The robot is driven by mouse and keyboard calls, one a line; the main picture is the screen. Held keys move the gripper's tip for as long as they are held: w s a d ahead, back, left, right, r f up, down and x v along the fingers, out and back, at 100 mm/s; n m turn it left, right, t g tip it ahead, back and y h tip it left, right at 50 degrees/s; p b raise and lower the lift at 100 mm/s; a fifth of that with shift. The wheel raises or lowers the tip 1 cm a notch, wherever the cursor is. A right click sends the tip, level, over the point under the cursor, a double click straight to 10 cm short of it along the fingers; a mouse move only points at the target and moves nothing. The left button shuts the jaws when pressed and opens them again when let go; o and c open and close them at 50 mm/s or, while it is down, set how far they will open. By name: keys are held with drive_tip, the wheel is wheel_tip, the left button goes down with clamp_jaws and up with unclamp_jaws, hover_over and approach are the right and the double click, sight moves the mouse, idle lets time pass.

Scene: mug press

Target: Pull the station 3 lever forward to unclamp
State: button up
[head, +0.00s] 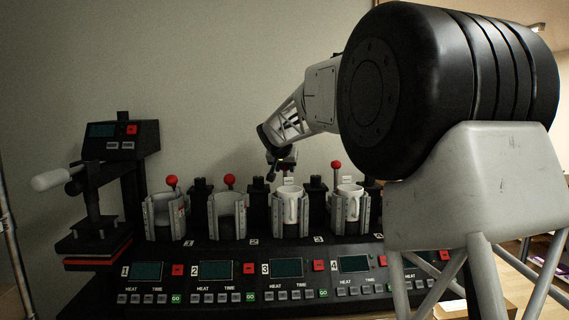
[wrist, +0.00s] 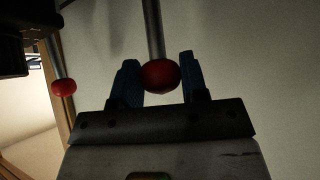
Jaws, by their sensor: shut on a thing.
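The station 3 lever's red knob (wrist: 160,75) sits between the two blue fingers of my gripper (wrist: 159,72) in the wrist view, with its grey rod running up behind it. My gripper is shut on this knob. In the head view my gripper (head: 280,171) is just behind and above the station 3 mug (head: 290,206), and the lever there is mostly hidden by it. The white mug stands upright in the grey clamp (head: 278,216) of station 3.
Stations 1 and 2 hold no mug; their red knobs (head: 171,180) and (head: 229,179) stand to the left. A second white mug (head: 349,202) is in station 4, with its red knob (head: 336,164) close to my gripper's right. A dark press (head: 95,200) stands at far left.

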drive_tip(key=shift+s, duration=0.5)
drive_tip(key=shift+s+f, duration=0.2)
drive_tip(key=shift+s, duration=0.75)
idle(0.3)
drive_tip(key=shift+s, duration=0.15)
drive_tip(key=shift+s+f, duration=0.2)
drive_tip(key=shift+s, duration=0.25)
drive_tip(key=shift+s+f, duration=0.2)
drive_tip(key=shift+s, duration=0.25)
